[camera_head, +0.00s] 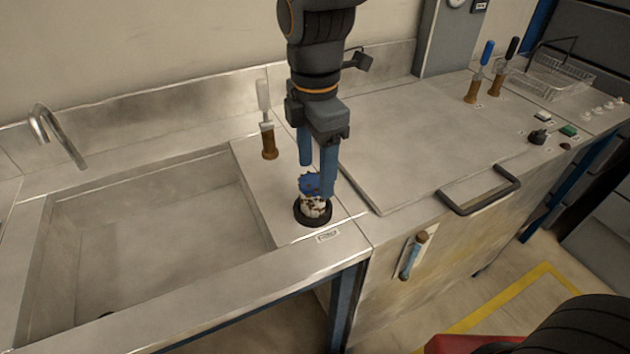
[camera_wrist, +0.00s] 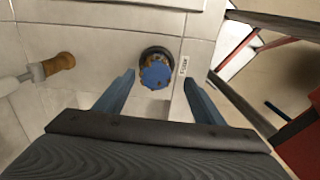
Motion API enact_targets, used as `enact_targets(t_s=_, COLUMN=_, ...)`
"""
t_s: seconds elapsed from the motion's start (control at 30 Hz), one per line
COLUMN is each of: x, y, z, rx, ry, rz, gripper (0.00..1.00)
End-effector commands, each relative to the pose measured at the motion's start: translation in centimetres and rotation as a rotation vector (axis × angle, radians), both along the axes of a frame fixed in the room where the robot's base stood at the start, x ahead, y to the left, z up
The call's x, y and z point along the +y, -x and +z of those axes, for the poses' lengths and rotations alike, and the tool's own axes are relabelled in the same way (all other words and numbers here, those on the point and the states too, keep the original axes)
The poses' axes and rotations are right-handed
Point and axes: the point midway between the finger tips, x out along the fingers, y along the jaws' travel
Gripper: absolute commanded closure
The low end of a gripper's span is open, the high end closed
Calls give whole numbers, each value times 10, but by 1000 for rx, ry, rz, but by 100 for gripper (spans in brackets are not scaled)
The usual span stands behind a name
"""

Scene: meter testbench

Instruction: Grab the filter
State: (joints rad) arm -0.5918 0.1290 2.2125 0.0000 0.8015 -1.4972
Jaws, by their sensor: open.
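The filter (camera_head: 315,207) is a small white and brown dirty cylinder with a blue top. It stands upright in a black ring holder (camera_head: 313,221) on the steel counter, right of the sink. In the wrist view the filter's blue top (camera_wrist: 156,75) shows ahead of the fingertips, roughly midway between them. My gripper (camera_head: 317,174) points down with its blue fingers just above and around the filter's top in the head view. I cannot tell whether a finger touches the filter.
A brown-based tool (camera_head: 268,135) stands upright behind the filter. The sink (camera_head: 165,235) lies to the left. A flat lid with a dark handle (camera_head: 480,195) lies to the right. A wire basket (camera_head: 545,80) and two handled tools stand at the far right.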

Motion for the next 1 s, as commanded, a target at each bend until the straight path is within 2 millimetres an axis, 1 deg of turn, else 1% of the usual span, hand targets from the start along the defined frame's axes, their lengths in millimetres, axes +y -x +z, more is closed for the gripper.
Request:
enact_targets(t_s=0.1, x=4, y=0, z=-6, rx=1, ry=0, rz=33, gripper=37)
enact_targets(t_s=0.43, x=4, y=0, z=-36, rx=2, ry=1, rz=32, gripper=37)
enact_targets(t_s=0.7, x=5, y=0, z=-70, rx=3, ry=1, rz=32, gripper=37)
enact_targets(t_s=0.83, x=5, y=0, z=-78, rx=1, ry=0, rz=32, gripper=37)
enact_targets(t_s=1.0, x=5, y=-1, z=-80, rx=-2, ry=-1, rz=32, gripper=37)
